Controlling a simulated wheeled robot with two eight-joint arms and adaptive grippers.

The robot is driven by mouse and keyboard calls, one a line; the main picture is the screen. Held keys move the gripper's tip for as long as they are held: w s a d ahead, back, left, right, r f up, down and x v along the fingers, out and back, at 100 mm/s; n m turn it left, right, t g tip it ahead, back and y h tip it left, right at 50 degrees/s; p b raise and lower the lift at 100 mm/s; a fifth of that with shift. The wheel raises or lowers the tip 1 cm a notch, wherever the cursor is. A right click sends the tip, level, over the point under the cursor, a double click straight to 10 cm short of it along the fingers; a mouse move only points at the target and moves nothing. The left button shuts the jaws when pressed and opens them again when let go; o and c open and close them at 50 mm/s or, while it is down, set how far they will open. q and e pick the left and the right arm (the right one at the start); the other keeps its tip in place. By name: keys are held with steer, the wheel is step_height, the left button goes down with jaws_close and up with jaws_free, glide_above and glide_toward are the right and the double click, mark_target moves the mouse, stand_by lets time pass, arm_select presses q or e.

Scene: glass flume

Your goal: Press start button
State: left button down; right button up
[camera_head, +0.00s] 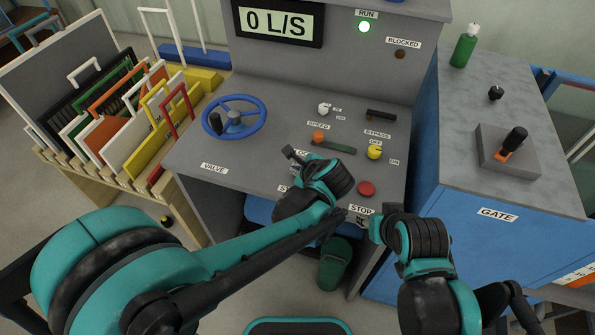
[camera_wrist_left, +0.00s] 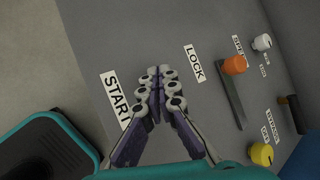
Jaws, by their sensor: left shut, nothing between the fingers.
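The START label (camera_wrist_left: 115,98) shows in the wrist view on the grey sloping panel. In the head view only its first letter (camera_head: 283,188) shows beside my left wrist. My left gripper (camera_wrist_left: 153,76) is shut and empty, its fingertips over the panel between the START and LOCK labels. In the head view this gripper (camera_head: 294,168) is mostly hidden by its wrist. The start button is not visible; the fingers cover that part of the panel, and I cannot tell whether they touch it. My right gripper (camera_head: 364,221) is near the STOP label, its fingers unclear.
A red button (camera_head: 366,189) lies just right of my left wrist. An orange-ended lever (camera_head: 333,145), yellow knob (camera_head: 375,152), white knob (camera_head: 324,109) and blue valve wheel (camera_head: 234,118) stand on the panel.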

arm_select(q)
step_height(320, 180, up, 6)
steer(key=p, duration=0.5)
stand_by(0.5)
steer(key=s+a+r+n+g+h, duration=0.1)
steer(key=s+a+r+n+h, duration=0.1)
steer(key=s+a+n, duration=1.5)
steer(key=n+h, duration=0.1)
steer(key=n, duration=0.4)
steer(key=shift+s+a+h, duration=0.2)
steer(key=shift+a+h, duration=0.1)
steer(key=shift+h, duration=0.1)
